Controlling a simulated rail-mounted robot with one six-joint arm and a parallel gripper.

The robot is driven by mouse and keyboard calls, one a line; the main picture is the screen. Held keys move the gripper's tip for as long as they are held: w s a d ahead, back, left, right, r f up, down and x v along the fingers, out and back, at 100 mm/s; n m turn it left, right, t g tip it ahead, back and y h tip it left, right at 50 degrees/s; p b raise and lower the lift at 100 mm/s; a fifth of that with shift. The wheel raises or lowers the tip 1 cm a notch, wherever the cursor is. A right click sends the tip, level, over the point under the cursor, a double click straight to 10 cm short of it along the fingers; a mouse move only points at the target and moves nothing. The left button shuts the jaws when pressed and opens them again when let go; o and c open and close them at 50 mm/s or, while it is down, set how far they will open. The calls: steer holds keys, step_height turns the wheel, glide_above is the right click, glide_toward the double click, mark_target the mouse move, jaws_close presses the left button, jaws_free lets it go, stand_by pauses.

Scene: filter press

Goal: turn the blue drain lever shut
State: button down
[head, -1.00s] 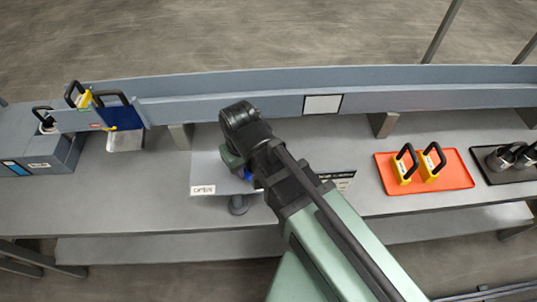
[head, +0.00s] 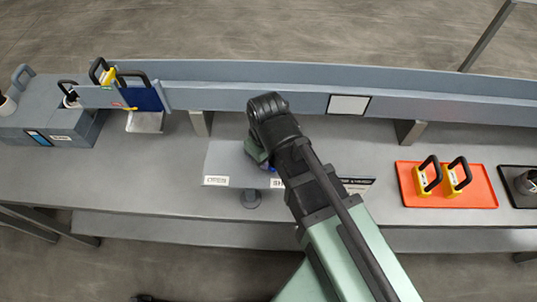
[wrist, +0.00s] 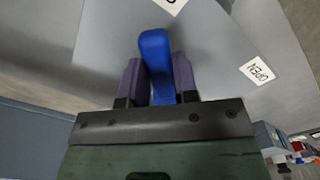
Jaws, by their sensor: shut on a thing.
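The blue drain lever (wrist: 157,60) stands between the two purple fingers of my gripper (wrist: 157,82) in the wrist view, and the gripper is shut on it. Its free end points toward a partly cut-off label (wrist: 171,4) at the top edge, away from the OPEN label (wrist: 257,71) at the right. In the head view my gripper (head: 268,167) is over the grey lever panel (head: 222,160), largely hidden by my arm. The OPEN label (head: 216,181) lies left of it, and a label starting "SH" (head: 277,183) is partly covered by my arm. The lever is almost wholly hidden there.
A long grey beam (head: 230,97) runs behind the panel. An orange tray (head: 482,187) with yellow black-handled items stands right. A grey box (head: 40,125) and a blue plate (head: 148,98) are at left.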

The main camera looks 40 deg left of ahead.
steer(key=c, duration=0.9)
jaws_free()
steer(key=shift+r, duration=0.15)
step_height(320, 180, up, 11)
steer(key=p, duration=1)
steer(key=shift+f+p, duration=0.2)
steer(key=shift+p, duration=0.2)
steer(key=w+d+m, duration=0.5)
steer(key=w+d, duration=0.3)
steer(key=d, duration=0.2)
steer(key=w+d+m, duration=0.5)
steer(key=w+d, duration=0.2)
steer(key=d, duration=0.3)
steer(key=w+d+m, duration=0.1)
steer(key=d+m, duration=0.1)
steer(key=d, duration=0.6)
steer(key=w+d+m, duration=0.2)
steer(key=d, duration=0.6)
steer(key=w+d+m, duration=0.2)
steer(key=d, duration=0.6)
steer(key=shift+m, duration=0.4)
